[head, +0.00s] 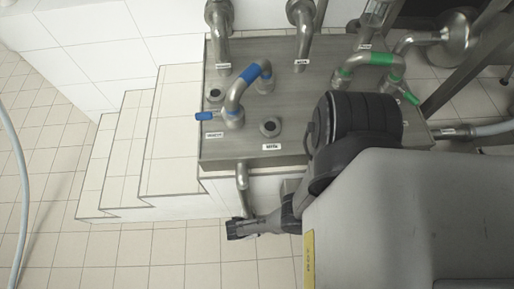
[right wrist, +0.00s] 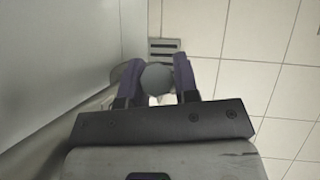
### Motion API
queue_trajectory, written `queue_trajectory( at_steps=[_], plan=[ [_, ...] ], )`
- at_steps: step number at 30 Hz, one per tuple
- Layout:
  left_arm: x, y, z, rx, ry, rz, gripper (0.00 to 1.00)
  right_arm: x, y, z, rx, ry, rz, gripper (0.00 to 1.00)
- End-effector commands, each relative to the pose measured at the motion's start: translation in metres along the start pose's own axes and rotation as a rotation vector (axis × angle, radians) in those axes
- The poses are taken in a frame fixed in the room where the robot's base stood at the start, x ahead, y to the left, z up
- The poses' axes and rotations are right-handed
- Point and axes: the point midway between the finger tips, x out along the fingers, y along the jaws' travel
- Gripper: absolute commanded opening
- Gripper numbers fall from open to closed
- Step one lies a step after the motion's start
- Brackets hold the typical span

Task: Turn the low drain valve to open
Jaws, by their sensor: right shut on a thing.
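The low drain pipe (head: 241,178) comes out of the front of the tiled block, below the steel counter edge, and runs down to my right gripper (head: 236,229). In the right wrist view my right gripper (right wrist: 156,82) has its two dark fingers closed on either side of a rounded grey part, which I take as the drain valve's handle (right wrist: 155,76). The fingers hide most of the valve, so its turn angle cannot be told. My left gripper is not in view.
The steel counter (head: 221,148) above carries a blue-banded pipe (head: 236,95), a green-banded pipe (head: 381,60) and open ports. Tiled steps (head: 165,150) stand to the left. A floor drain grate (right wrist: 164,48) lies beyond the fingers. The tiled floor (head: 160,260) in front is clear.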

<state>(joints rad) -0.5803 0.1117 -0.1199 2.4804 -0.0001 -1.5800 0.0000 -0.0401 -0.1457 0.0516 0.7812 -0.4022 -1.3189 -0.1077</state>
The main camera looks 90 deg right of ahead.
Motion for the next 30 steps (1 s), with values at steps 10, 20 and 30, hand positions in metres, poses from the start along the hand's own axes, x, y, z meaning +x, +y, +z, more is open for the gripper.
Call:
queue_trajectory(
  at_steps=[10, 20, 30],
  plan=[
    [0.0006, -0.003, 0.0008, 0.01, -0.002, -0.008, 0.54, -0.0019, 0.0009, -0.0021, -0.005, -0.025, -0.003, 0.0],
    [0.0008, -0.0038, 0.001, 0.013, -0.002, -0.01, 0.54, -0.0014, 0.0009, -0.002, -0.004, -0.024, -0.003, 0.4],
    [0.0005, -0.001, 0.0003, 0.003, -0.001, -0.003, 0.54, -0.0017, 0.0007, -0.0017, -0.004, -0.024, -0.003, 0.54]
  ],
)
